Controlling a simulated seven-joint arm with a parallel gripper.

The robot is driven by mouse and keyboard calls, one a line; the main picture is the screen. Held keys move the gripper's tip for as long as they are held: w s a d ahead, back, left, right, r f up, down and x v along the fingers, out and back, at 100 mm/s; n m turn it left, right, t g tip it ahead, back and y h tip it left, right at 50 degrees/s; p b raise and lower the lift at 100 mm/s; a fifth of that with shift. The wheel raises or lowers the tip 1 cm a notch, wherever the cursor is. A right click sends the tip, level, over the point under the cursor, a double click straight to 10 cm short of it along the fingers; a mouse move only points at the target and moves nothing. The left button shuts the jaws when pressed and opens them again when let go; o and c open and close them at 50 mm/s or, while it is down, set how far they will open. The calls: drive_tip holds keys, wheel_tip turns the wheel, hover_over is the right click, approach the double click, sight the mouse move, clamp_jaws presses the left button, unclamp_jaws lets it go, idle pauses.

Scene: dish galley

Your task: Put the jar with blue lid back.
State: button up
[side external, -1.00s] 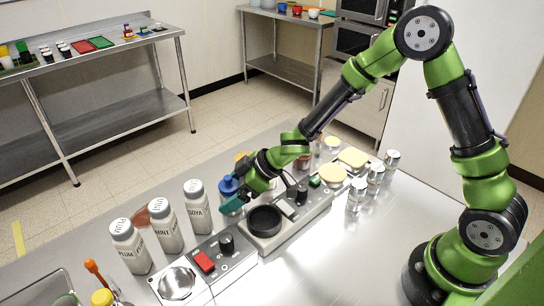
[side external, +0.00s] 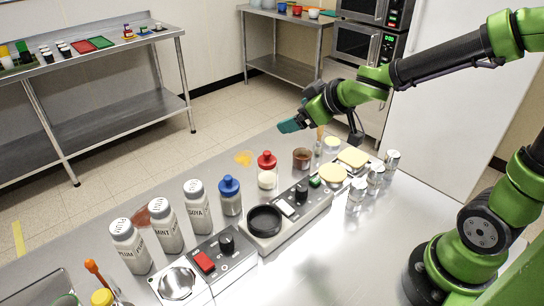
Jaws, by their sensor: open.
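The jar with the blue lid (side external: 230,196) stands upright on the steel table, just right of the labelled bottles and behind the device with the black round dish. My gripper (side external: 290,126) is raised above the far side of the table, up and to the right of the jar and well apart from it. It is open, and I see nothing held in it. A jar with a red lid (side external: 267,170) stands to the right of the blue-lidded jar, with a small gap between them.
Several labelled white-capped bottles (side external: 197,207) stand left of the jar. A device with a black round dish (side external: 265,221) lies in front. A brown jar (side external: 302,159), yellow-topped items (side external: 333,175) and several metal tins (side external: 375,175) stand to the right. An orange-yellow patch (side external: 243,158) lies behind.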

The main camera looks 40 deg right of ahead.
drive_tip(key=s+r+m+g+y, duration=0.1)
drive_tip(key=s+m, duration=0.2)
drive_tip(key=s, duration=0.5)
drive_tip(key=s+a+r+m+g+y, duration=0.1)
drive_tip(key=s+r+m+g, duration=0.1)
drive_tip(key=s, duration=0.7)
drive_tip(key=shift+s+a+r+m, duration=0.2)
drive_tip(key=shift+r+m, duration=0.1)
drive_tip(key=shift+m, duration=0.6)
drive_tip(key=shift+w, duration=0.1)
